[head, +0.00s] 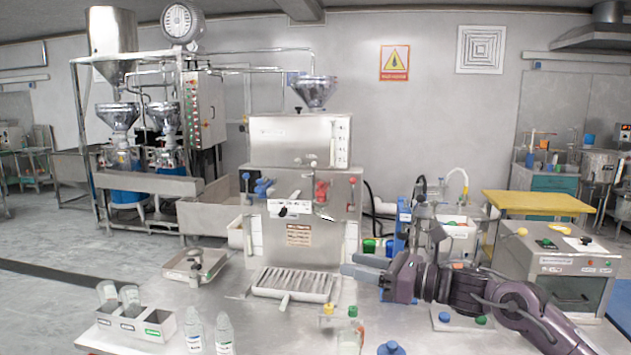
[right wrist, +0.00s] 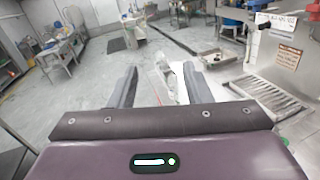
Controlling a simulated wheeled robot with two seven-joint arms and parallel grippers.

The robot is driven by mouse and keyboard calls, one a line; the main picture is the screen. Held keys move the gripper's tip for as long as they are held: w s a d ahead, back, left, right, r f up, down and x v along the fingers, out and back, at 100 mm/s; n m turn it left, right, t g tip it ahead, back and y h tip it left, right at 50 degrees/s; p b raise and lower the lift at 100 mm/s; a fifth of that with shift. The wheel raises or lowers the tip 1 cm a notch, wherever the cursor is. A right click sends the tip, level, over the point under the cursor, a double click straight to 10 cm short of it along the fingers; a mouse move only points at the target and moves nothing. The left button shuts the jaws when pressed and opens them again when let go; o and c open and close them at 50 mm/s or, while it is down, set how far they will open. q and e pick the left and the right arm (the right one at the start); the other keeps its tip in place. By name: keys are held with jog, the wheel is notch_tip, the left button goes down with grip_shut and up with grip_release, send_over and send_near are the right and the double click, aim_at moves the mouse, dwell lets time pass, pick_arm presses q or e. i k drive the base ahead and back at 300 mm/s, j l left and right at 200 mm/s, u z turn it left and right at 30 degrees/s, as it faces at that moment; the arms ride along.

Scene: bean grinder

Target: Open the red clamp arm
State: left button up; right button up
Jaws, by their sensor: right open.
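The red clamp arm (head: 321,190) is on the upper right front of the steel grinder (head: 300,143), below its hopper (head: 315,91). It looks upright, but it is too small to tell how it is latched. My right gripper (head: 350,266) is open and empty. It is low in front of the grinder, right of the slotted tray and well below the clamp arm. In the right wrist view its two fingers are spread apart (right wrist: 160,78), with floor and table edge between them; the clamp arm is not seen there. My left gripper is not in view.
A blue clamp (head: 263,187) is left of the red one. A slotted tray (head: 292,284) lies at the grinder's foot. Bottles (head: 224,333) and a bottle rack (head: 139,325) stand at the table's front left. A steel box (head: 560,268) stands on the right.

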aim_at(323, 185)
jog(key=i, duration=1.7)
